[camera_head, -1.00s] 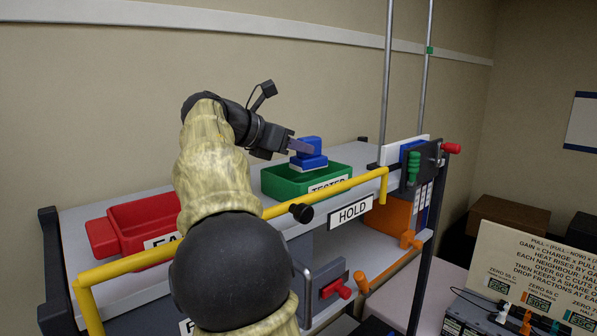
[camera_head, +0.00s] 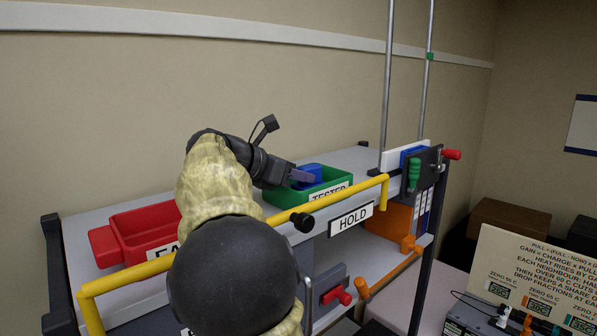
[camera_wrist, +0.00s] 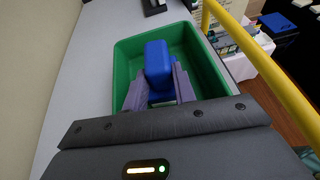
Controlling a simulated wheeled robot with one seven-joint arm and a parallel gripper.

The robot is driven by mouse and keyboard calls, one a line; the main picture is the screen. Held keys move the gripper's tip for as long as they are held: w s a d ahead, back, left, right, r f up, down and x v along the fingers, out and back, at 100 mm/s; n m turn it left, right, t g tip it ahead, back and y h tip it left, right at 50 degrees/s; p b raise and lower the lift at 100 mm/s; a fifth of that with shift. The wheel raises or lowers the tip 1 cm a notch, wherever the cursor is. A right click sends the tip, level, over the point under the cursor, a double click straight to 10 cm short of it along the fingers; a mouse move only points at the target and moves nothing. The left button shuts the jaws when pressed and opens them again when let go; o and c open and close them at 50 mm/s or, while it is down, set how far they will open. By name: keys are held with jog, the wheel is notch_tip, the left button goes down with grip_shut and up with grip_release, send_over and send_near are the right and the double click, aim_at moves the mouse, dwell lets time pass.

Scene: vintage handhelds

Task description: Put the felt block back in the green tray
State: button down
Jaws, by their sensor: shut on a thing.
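The felt block is blue (camera_head: 308,174) and is held at my gripper's fingertips. In the wrist view the blue block (camera_wrist: 157,62) stands between my two purple-grey fingers (camera_wrist: 160,85). The green tray (camera_head: 340,184) sits on the cart's top shelf with a label reading TESTER. The block is now low inside the tray's outline, and its lower part is hidden by the tray wall and my fingers. I cannot tell whether it touches the tray floor. In the wrist view the tray (camera_wrist: 122,62) surrounds the block, with bare green floor on both sides.
A red tray (camera_head: 145,222) stands to the left on the same shelf. A yellow rail (camera_head: 350,185) runs along the shelf's front edge, close to the green tray. A black knob (camera_head: 302,221) and a HOLD sign (camera_head: 352,217) sit at the front. Grey shelf shows behind the tray.

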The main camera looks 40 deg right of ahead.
jog(key=c, duration=1.1)
grip_release()
jog(key=shift+c, duration=0.2)
jog(key=shift+f, duration=0.1)
jog(key=shift+a+f+b, duration=0.15)
jog(key=shift+f+b, duration=0.1)
jog(key=shift+b, duration=0.45)
jog(key=b+v, duration=0.3)
jog(key=v, duration=1.4)
jog(key=shift+w+r, duration=0.15)
jog(key=shift+r, duration=0.05)
